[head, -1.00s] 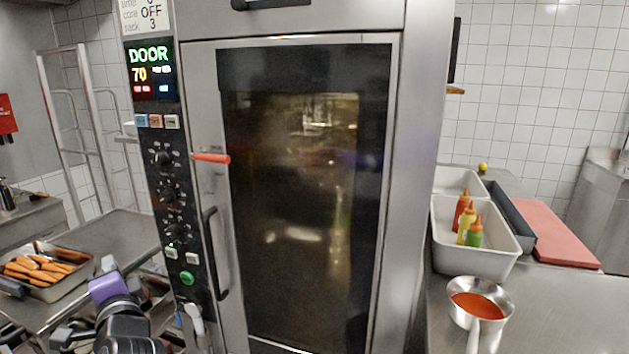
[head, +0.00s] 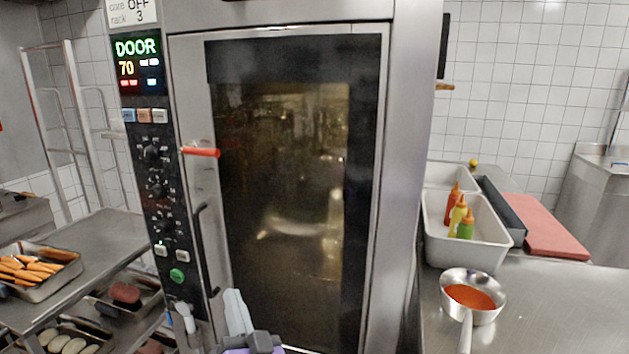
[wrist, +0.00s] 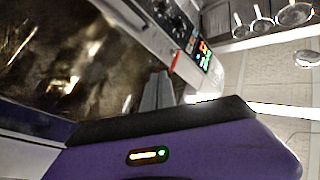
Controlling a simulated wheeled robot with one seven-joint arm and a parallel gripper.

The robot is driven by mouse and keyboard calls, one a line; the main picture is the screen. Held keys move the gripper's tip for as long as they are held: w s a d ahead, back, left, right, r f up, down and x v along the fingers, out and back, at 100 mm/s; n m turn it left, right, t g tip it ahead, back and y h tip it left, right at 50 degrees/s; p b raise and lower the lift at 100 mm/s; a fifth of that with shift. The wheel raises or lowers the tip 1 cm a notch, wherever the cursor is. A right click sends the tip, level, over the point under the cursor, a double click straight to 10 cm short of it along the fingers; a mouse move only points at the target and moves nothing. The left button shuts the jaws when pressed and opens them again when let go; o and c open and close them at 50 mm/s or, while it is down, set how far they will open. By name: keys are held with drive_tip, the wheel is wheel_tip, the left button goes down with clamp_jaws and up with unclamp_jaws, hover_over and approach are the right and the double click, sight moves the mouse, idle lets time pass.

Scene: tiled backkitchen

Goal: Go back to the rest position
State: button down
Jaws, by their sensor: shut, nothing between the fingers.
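My gripper (head: 234,296) shows at the bottom centre of the head view, its pale grey fingers together and pointing up, with part of its purple body at the lower edge. It is in front of the lower part of the closed oven door (head: 214,110) and appears to hold nothing. In the wrist view, the pale fingers (wrist: 157,80) stick out past my purple housing. The oven's control panel (wrist: 196,50) is beyond them, seen tilted. Most of my arm is hidden below the head view.
The oven's red handle (head: 201,152) juts out left of the glass. At left, a steel table holds a tray of carrots (head: 38,292), with more trays below. At right, a counter (head: 560,310) holds a saucepan of red sauce (head: 487,314), a white bin with bottles (head: 470,256) and a red board (head: 545,232).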

drive_tip(key=s+d+f+n+h+b, duration=0.1)
drive_tip(key=s+d+f, duration=0.35)
drive_tip(key=d, duration=0.25)
drive_tip(key=s+d+f+n+b, duration=0.1)
drive_tip(key=s+d+f+n, duration=0.15)
drive_tip(key=s+d, duration=0.4)
drive_tip(key=s+d+f+n+h+b, duration=0.1)
drive_tip(key=s+d+f, duration=0.35)
drive_tip(key=d, duration=0.25)
drive_tip(key=s+d+f+m+g+h+b, duration=0.1)
drive_tip(key=s+d, duration=0.3)
drive_tip(key=s, duration=0.6)
drive_tip(key=s+d+f+m+g+h+b, duration=0.1)
drive_tip(key=s+d+f+h+b, duration=0.1)
drive_tip(key=s, duration=0.8)
drive_tip(key=s+d+f+m+g+h+b, duration=0.1)
drive_tip(key=s+d+f+h, duration=0.3)
drive_tip(key=s+d, duration=0.4)
drive_tip(key=shift+s+f+g+b, duration=0.3)
drive_tip(key=shift+s+g, duration=0.3)
drive_tip(key=shift+s, duration=0.4)
